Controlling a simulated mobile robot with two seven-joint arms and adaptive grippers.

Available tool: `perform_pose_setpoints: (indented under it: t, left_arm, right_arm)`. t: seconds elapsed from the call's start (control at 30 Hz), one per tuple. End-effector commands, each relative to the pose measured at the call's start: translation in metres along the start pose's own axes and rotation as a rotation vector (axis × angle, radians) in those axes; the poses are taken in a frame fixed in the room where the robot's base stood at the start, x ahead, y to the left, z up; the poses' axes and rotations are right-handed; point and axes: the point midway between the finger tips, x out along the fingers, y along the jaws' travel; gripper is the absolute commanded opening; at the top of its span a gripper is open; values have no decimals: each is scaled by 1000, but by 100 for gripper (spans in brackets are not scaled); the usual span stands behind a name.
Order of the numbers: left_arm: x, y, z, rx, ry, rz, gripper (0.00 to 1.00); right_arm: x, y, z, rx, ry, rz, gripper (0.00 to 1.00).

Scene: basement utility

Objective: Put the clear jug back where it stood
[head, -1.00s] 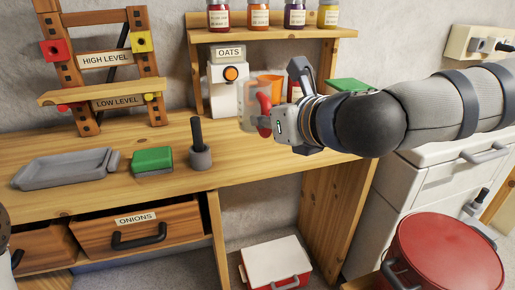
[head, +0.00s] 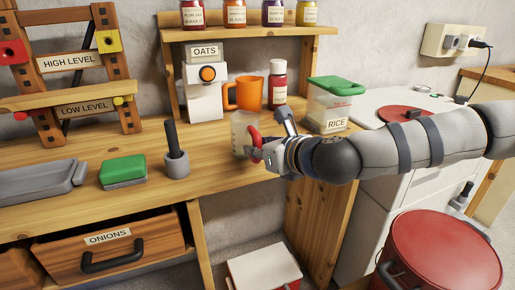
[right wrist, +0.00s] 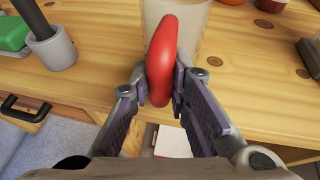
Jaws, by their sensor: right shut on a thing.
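The clear jug (head: 242,135) has a red handle (head: 255,142) and shows in the head view over the front part of the wooden counter. My right gripper (head: 262,152) is shut on the handle. In the right wrist view the fingers (right wrist: 160,98) pinch the red handle (right wrist: 162,60) from both sides, and the jug body (right wrist: 188,22) is upright behind it. I cannot tell whether the jug's base touches the counter or hangs just above it. My left gripper is not in view.
An orange mug (head: 247,93), a red jar (head: 278,84) and the oats dispenser (head: 204,98) stand behind the jug. A green-lidded rice container (head: 330,105) is to the right. Left are a mortar (head: 176,162) and a green sponge (head: 123,170). Some counter left of the jug is bare.

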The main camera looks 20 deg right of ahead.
Motion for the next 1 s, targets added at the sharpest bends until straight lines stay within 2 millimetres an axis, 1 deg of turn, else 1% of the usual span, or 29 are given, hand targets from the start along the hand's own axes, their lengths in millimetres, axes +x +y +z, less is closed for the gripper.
perform_pose_setpoints:
  t: [0.03, 0.07, 0.1, 0.13, 0.17, 0.43, 0.5, 0.53, 0.57, 0.67, 0.8, 0.9, 1.0]
  left_arm:
    - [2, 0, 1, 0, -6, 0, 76]
    - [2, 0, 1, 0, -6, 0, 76]
    - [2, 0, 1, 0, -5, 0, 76]
    - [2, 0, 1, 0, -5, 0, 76]
    - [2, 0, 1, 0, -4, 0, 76]
    - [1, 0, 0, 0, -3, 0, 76]
    - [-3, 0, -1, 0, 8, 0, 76]
    - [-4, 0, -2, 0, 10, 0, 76]
    - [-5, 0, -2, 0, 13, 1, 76]
    - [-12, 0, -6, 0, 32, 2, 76]
    - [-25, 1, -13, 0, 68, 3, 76]
    - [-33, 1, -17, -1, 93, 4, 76]
    - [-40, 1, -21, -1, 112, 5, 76]
  right_arm:
    - [2, 0, -4, 1, 3, 0, 0]
    - [2, 0, -5, 1, 4, 0, 19]
    - [1, 0, -4, 1, 3, 0, 28]
    - [1, 0, -3, 1, 3, 0, 35]
    - [1, 0, -3, 1, 2, 0, 37]
    - [1, 0, -2, 0, 1, 0, 37]
    - [-2, 0, 5, 0, -3, -1, 37]
    - [-6, 0, 4, 1, -2, -1, 37]
    - [-11, -1, 5, 2, -3, -1, 37]
    - [-34, 0, 7, 1, -6, -1, 37]
    - [-73, -1, 10, 1, -12, -2, 37]
    - [-97, 0, 9, 2, -12, -1, 37]
    - [-113, -1, 8, 1, -9, -3, 37]
